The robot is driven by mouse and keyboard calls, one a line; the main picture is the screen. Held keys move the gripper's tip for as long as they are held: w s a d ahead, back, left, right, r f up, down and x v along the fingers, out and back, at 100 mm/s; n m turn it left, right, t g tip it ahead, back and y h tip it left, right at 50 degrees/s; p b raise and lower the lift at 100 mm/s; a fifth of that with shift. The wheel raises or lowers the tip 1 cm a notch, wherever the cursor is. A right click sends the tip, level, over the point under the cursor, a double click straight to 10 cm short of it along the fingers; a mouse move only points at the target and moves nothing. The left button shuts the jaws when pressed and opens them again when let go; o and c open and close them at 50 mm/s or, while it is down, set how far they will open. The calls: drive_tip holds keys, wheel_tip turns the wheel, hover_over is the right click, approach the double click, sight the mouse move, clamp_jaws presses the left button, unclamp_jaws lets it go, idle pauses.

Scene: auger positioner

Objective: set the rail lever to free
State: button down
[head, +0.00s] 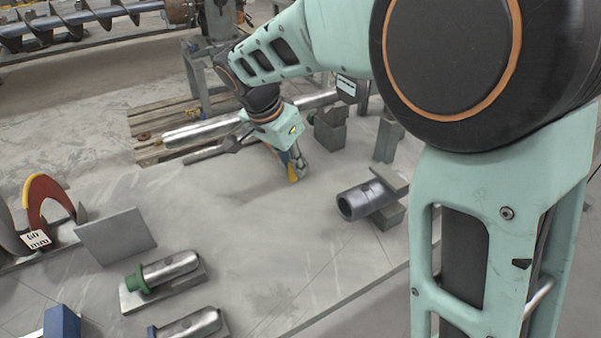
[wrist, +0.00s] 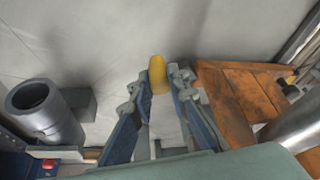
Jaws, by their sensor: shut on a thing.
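My gripper (head: 297,170) is low over the grey bench top, at the centre of the head view. In the wrist view its two fingers (wrist: 158,84) close on the yellow grip (wrist: 157,72) of what looks like the rail lever. The rounded end of the grip shows between the fingertips. In the head view only a small yellow part (head: 293,173) shows beside the fingers. The rest of the lever and its pivot are hidden, so I cannot tell its setting.
A grey hollow cylinder (head: 358,201) lies on blocks to the right. A long shiny shaft (head: 203,131) lies behind, near wooden boards (head: 150,118). A grey plate (head: 115,236), a green-collared cylinder (head: 165,270) and a red curved piece (head: 45,190) stand front left.

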drive_tip(key=a+m+p, duration=0.1)
drive_tip(key=m, duration=0.1)
drive_tip(key=w+a+m+g+h+p, duration=0.1)
drive_tip(key=m, duration=0.1)
drive_tip(key=shift+a+r+m, duration=0.2)
drive_tip(key=shift+m, duration=0.1)
drive_tip(key=shift+w+a+m+g+h+p, duration=0.2)
drive_tip(key=shift+w+m+g+p, duration=0.1)
drive_tip(key=shift+m+p, duration=0.25)
drive_tip(key=shift+w+a+m+g+h+p, duration=0.1)
drive_tip(key=shift+w+a+m+g+p, duration=0.15)
drive_tip(key=shift+m+p, duration=0.25)
drive_tip(key=shift+w+a+f+m+g+p, duration=0.1)
drive_tip(key=shift+w+a+m+g+p, duration=0.1)
drive_tip(key=shift+m+p, duration=0.3)
drive_tip(key=shift+w+a+m+g+p, duration=0.15)
drive_tip(key=shift+m+p, duration=0.15)
drive_tip(key=shift+m, duration=0.25)
drive_tip(key=shift+d, duration=0.1)
drive_tip(key=c, duration=1.8)
unclamp_jaws()
drive_tip(key=shift+c, duration=0.2)
drive_tip(key=shift+s+f, duration=0.1)
drive_tip(key=shift+f, duration=0.05)
